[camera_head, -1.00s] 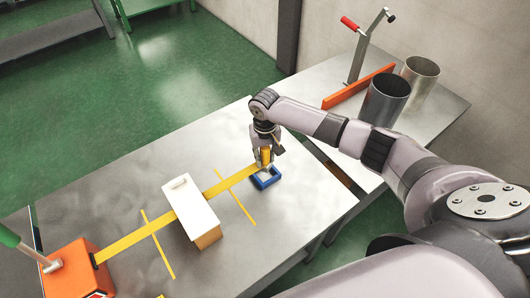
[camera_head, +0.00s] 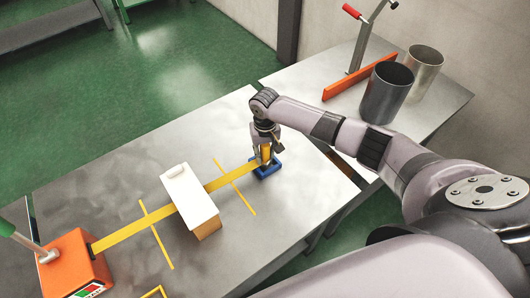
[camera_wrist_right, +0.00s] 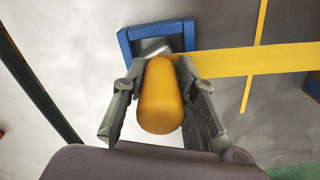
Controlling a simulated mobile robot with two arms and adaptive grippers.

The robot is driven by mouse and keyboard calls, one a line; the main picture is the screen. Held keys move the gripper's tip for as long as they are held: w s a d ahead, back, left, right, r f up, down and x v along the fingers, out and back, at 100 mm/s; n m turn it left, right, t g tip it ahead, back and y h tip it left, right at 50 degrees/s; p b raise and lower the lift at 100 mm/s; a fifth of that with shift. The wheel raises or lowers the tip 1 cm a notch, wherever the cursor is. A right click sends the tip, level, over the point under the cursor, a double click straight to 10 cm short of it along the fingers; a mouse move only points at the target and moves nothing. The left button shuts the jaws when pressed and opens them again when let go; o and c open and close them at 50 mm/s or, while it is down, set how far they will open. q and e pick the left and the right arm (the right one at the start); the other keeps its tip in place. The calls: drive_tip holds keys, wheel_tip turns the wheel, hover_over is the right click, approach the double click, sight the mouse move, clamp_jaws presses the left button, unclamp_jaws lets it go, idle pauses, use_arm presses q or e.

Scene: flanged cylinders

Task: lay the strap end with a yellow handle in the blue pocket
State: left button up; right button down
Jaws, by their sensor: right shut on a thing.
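The yellow handle (camera_wrist_right: 163,95) is clamped between the fingers of my right gripper (camera_wrist_right: 160,100); in the head view the handle (camera_head: 266,153) shows small between the fingers of my right gripper (camera_head: 264,152). The yellow strap (camera_head: 130,228) runs flat from the handle to an orange box (camera_head: 72,262). The blue pocket (camera_head: 276,168) is an open frame on the table, right under and around the gripper tips in the head view. In the wrist view the pocket (camera_wrist_right: 130,43) lies just beyond the handle. Whether the handle touches the pocket floor is hidden. My left gripper is out of view.
A white-topped block (camera_head: 190,195) sits across the strap. Thin yellow lines (camera_head: 236,187) cross the metal table (camera_head: 130,185). Two metal cylinders (camera_head: 386,95), an orange bar (camera_head: 345,85) and a red-handled lever stand on the far table. Clear table lies around the pocket.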

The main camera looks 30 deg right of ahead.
drive_tip(key=shift+f, duration=0.55)
idle(0.4)
drive_tip(key=c, duration=1.2)
unclamp_jaws()
wheel_tip(320, 180, up, 12)
